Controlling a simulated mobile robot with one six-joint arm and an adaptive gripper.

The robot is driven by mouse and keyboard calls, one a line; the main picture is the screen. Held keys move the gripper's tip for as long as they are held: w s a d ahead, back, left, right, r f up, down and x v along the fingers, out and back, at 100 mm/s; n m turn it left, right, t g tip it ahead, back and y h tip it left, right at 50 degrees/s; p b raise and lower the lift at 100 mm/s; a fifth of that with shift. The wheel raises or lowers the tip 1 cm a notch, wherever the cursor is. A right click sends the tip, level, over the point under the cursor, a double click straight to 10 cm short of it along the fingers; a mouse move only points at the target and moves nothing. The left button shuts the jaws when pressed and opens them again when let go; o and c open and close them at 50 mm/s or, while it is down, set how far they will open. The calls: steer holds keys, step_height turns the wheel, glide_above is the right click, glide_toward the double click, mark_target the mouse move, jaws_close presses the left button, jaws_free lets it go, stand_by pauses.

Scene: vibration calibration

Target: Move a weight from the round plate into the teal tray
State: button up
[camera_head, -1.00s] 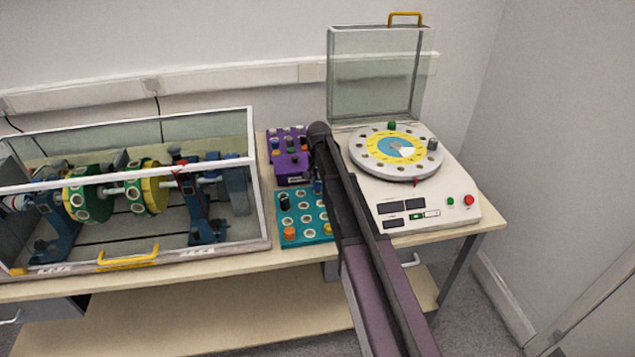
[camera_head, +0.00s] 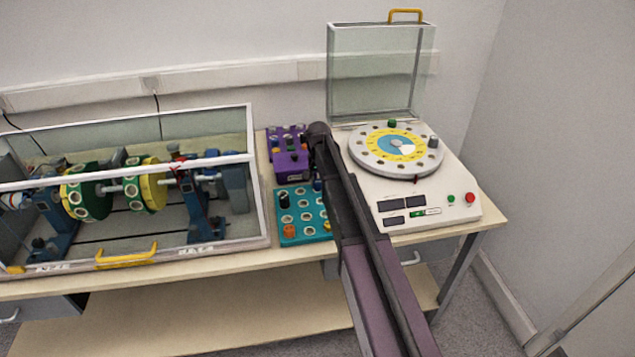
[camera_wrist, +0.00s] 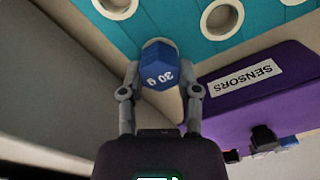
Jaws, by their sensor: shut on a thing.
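My gripper (camera_wrist: 160,82) is shut on a blue weight (camera_wrist: 158,72) marked "30 g", seen in the wrist view. In the head view my arm hides most of the gripper; a bit of blue (camera_head: 317,185) shows beside it, at the tray's back right. The teal tray (camera_head: 304,212) has rows of white-rimmed holes, and its edge is just beyond the weight in the wrist view (camera_wrist: 190,48). An orange weight (camera_head: 289,231) sits in its front left. The round plate (camera_head: 365,165) carries a green weight (camera_head: 392,124) and a grey one (camera_head: 433,142).
A purple sensors box (camera_head: 292,165) stands directly behind the tray and close to my gripper's right in the wrist view (camera_wrist: 255,90). A clear-walled case with a rotor rig (camera_head: 140,190) is left of the tray. The balancer's clear lid (camera_head: 378,75) stands open.

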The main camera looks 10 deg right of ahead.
steer(key=shift+f, duration=0.15)
steer(key=o, duration=1)
